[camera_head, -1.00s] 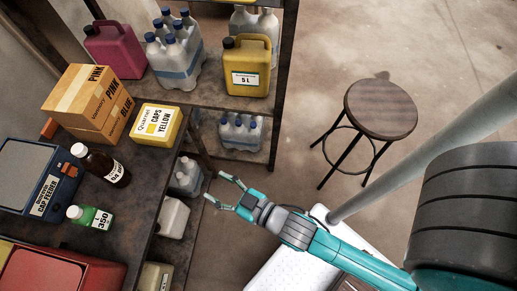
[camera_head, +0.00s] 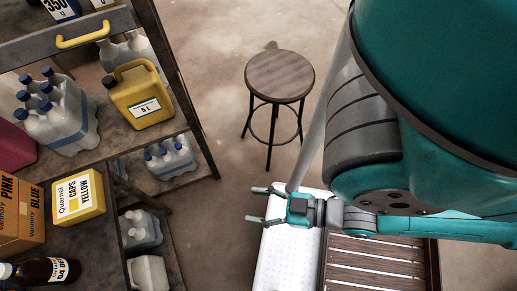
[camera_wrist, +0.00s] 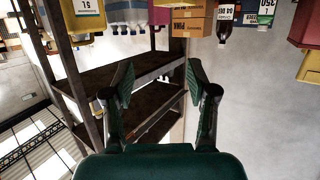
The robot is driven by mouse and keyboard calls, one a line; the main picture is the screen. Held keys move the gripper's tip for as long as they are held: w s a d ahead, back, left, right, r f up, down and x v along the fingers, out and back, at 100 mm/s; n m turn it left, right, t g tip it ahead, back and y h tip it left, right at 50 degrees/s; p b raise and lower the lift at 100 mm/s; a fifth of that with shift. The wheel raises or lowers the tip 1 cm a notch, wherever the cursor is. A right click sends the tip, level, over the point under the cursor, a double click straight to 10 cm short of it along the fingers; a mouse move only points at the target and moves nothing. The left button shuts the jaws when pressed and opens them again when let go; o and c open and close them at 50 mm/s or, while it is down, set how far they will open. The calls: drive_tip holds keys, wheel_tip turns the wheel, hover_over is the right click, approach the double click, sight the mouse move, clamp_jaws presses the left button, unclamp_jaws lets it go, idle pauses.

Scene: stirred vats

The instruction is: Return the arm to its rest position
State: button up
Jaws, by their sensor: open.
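My gripper (camera_head: 262,205) is open and empty in the head view, with its fingers pointing left above the edge of a white surface. My teal arm is folded back on the right side of that view. In the wrist view my gripper (camera_wrist: 160,95) shows two dark fingers spread apart with nothing between them. The shelves lie beyond the fingertips, apart from them.
A shelf rack holds a yellow jug (camera_head: 140,95) and packs of bottles (camera_head: 55,115). A round stool (camera_head: 280,77) stands on open floor.

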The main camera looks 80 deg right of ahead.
drive_tip(key=o, duration=0.8)
drive_tip(key=shift+w, duration=0.1)
